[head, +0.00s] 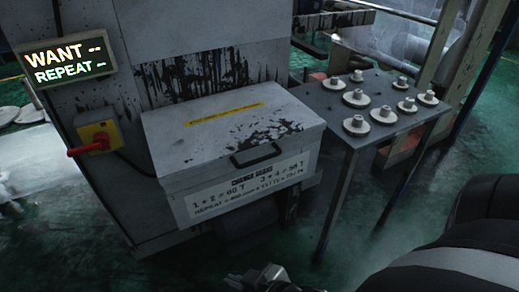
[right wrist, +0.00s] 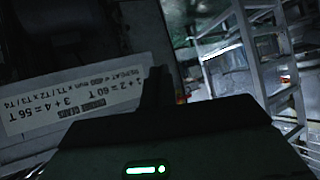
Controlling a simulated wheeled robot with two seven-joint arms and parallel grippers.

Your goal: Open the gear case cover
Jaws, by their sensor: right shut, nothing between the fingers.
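The gear case (head: 240,195) is a grey box fixed to the front of the machine. Its cover (head: 225,115) lies shut on top, with a yellow strip, dark stains and a dark bar handle (head: 256,153) at the front edge. A printed gear label (head: 245,190) is on the front face; it also shows upside down in the right wrist view (right wrist: 75,98). My right gripper (head: 268,273) is at the bottom edge, in front of and below the case, apart from the handle. It is shut and empty. Its dark finger (right wrist: 155,88) shows in the wrist view. My left gripper is out of view.
A grey side table (head: 350,120) with several pale gears stands right of the case. A yellow switch box (head: 98,133) with a red lever and a lit sign (head: 66,58) reading "WANT --" and "REPEAT --" are on the left. The floor in front is free.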

